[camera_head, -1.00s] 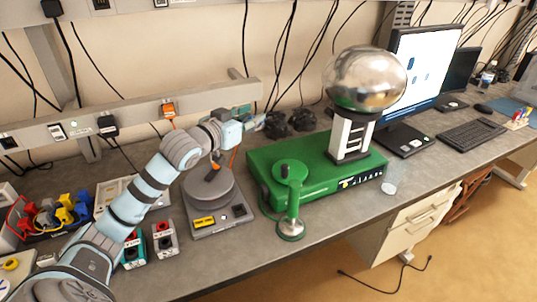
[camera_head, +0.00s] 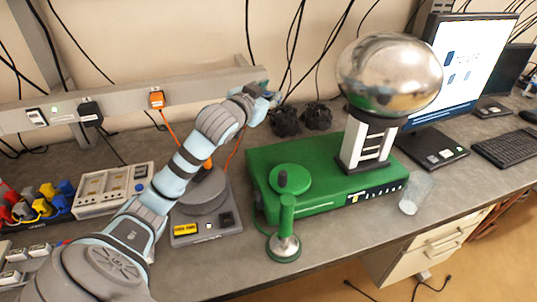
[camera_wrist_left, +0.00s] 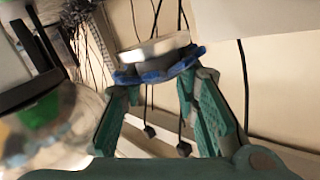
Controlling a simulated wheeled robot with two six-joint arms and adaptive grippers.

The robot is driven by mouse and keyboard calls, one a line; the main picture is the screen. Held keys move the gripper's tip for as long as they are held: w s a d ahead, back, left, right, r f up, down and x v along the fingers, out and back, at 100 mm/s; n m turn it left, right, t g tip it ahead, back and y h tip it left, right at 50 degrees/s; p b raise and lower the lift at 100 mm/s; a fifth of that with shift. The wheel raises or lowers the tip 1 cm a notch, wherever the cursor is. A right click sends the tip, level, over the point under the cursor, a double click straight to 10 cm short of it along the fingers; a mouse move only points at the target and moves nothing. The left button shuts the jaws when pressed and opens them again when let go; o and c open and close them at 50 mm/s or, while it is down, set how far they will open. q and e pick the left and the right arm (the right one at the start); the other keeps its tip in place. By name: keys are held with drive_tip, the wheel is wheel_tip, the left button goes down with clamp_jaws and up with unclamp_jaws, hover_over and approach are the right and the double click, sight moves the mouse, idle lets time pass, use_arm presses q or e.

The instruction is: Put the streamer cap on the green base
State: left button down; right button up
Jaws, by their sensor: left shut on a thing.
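My left gripper (camera_head: 262,97) is raised above the back of the bench, left of the metal dome (camera_head: 390,75). In the left wrist view it is shut on a round piece with a blue scalloped rim and pale metallic top (camera_wrist_left: 155,55), which looks like the streamer cap. In the head view the held piece is tiny and mostly hidden by the gripper. The green base (camera_head: 325,163) is a box on the bench, right of and below my gripper. My right gripper is not in view.
A green handle on a round foot (camera_head: 283,247) stands before the base. A clear cup (camera_head: 414,193) is to its right. A grey turntable device (camera_head: 205,190) lies under my left arm. Black tangled bundles (camera_head: 317,116) sit behind the base. A monitor (camera_head: 470,75) stands right.

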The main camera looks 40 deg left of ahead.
sight(269, 156)
use_arm(q)
drive_tip(key=f+b, duration=0.1)
drive_tip(key=f, duration=0.4)
drive_tip(key=f+b, duration=0.1)
drive_tip(key=f, duration=0.5)
drive_tip(key=f+b, duration=0.1)
drive_tip(key=f, duration=0.4)
drive_tip(key=shift+w+f, duration=0.3)
drive_tip(key=shift+f, duration=0.45)
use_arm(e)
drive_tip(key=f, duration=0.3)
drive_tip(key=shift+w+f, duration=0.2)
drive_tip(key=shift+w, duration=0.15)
use_arm(q)
drive_tip(key=shift+w+f, duration=0.1)
drive_tip(key=c, duration=1.6)
unclamp_jaws()
drive_tip(key=o, duration=0.4)
drive_tip(key=shift+c, duration=0.2)
drive_tip(key=p+v, duration=0.1)
drive_tip(key=v, duration=1.1)
drive_tip(key=shift+p, duration=0.4)
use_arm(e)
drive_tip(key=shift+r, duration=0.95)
use_arm(q)
drive_tip(key=shift+a, duration=0.1)
